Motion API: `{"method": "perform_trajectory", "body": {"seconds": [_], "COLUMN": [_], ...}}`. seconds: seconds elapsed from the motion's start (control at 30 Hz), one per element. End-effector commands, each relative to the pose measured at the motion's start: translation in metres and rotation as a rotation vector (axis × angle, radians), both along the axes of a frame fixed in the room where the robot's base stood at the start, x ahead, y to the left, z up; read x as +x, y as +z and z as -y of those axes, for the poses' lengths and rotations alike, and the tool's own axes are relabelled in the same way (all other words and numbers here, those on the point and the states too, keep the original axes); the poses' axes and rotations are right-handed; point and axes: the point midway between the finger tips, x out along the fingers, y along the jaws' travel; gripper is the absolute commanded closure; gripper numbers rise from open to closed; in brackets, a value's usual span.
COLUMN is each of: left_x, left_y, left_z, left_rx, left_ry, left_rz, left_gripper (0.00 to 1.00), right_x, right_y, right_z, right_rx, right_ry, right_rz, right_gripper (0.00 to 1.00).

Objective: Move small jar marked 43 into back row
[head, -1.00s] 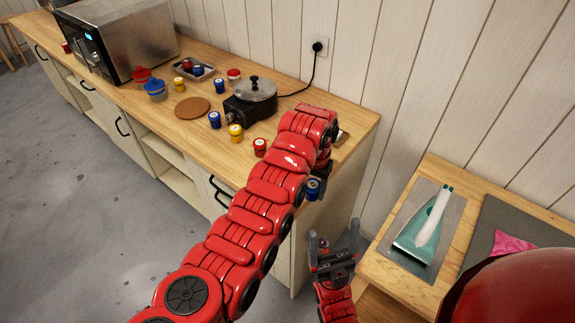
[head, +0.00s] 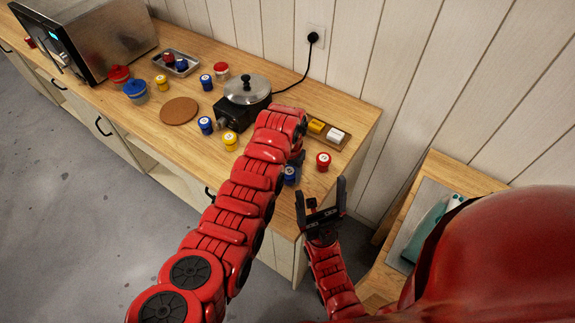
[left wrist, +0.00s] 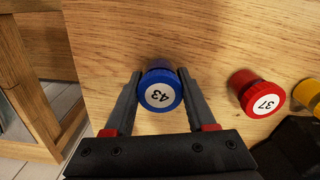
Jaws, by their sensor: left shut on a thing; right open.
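The blue jar (left wrist: 160,92) with a white lid label marked 43 is between the fingers of my left gripper (left wrist: 157,88) in the left wrist view. The gripper is shut on it. In the head view the blue jar (head: 291,175) shows beside my left arm, over the counter's near right end. I cannot tell whether it touches the wood. My right gripper (head: 322,204) is open and empty near the counter's right corner. A red jar (left wrist: 257,93) marked 37 and a yellow jar (left wrist: 309,93) lie to the right in the left wrist view.
A red jar (head: 323,161) and a wooden tray (head: 345,144) with yellow and white pieces are at the counter's right end. A hot plate with lidded pan (head: 246,90), yellow jar (head: 230,141), blue jar (head: 205,125), cork mat (head: 179,111) and metal tray (head: 190,72) stand farther left.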

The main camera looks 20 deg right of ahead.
Motion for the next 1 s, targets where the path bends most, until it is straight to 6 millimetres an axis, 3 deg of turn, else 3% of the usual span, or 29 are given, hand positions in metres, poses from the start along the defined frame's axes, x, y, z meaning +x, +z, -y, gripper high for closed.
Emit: {"method": "perform_trajectory", "body": {"seconds": [0.37,0.4,0.57,1.0], "left_x": [0.0006,0.0008,0.0007,0.0019], "left_y": [-0.0062,-0.0062,-0.0048,0.0034], "left_z": [0.0003,0.0003,0.0004,0.0012], "left_rx": [-0.002,-0.002,-0.002,-0.004], "left_ry": [0.001,0.001,0.001,0.0], "left_rz": [0.004,0.004,0.004,0.007], "left_gripper": [1.0,0.42,0.14,0.14], "right_x": [0.0,0.0,0.0,0.0], "right_y": [-0.0055,-0.0054,-0.0042,-0.0034], "right_z": [0.0,0.0,0.0,0.0], "right_rx": [0.0,0.0,0.0,0.0], "right_ry": [0.0,0.0,0.0,0.0], "right_rz": [-0.001,0.0,0.0,0.0], "right_gripper": [0.14,0.14,0.14,0.14]}}
